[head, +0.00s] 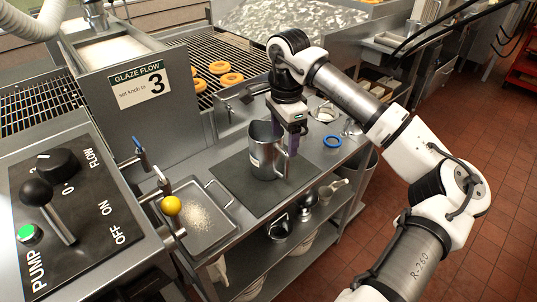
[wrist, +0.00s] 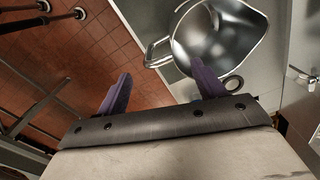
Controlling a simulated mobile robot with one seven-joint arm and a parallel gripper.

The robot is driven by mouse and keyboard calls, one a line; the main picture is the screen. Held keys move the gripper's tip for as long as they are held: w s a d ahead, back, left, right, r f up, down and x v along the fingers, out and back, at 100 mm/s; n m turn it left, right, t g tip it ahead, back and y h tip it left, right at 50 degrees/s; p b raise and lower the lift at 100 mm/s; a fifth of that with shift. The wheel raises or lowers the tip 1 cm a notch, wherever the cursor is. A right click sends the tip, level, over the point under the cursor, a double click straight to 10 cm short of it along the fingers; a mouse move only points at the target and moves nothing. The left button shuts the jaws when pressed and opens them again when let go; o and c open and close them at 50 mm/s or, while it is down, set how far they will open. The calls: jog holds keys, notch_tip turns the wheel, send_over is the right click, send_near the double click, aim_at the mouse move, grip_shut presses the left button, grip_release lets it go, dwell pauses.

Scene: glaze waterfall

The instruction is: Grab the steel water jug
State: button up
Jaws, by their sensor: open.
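The steel water jug (head: 257,158) stands upright on a dark mat (head: 239,192) on the steel counter. In the wrist view the jug (wrist: 222,38) shows from above, open-mouthed, with its handle (wrist: 150,52) toward the left. My gripper (head: 291,146) points down close at the jug's right side, by the handle. In the wrist view my gripper's purple fingers (wrist: 161,72) are spread apart with nothing between their tips. The handle lies just beyond the gap, and the right fingertip overlaps the jug's near edge in the picture. I cannot tell whether they touch.
A tray with crumbs (head: 200,214) and a yellow knob (head: 171,206) are left of the mat. A blue ring (head: 332,141) lies right of my gripper. Doughnuts (head: 231,79) sit on the rack behind. A lower shelf (head: 290,252) holds several vessels. The tiled floor at right is open.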

aim_at(283, 152)
notch_tip(283, 152, down, 6)
jog(key=shift+r+p, duration=0.1)
jog(key=shift+p, duration=0.45)
jog(key=shift+c, duration=0.4)
jog(key=c, duration=1.2)
jog(key=shift+c, duration=1)
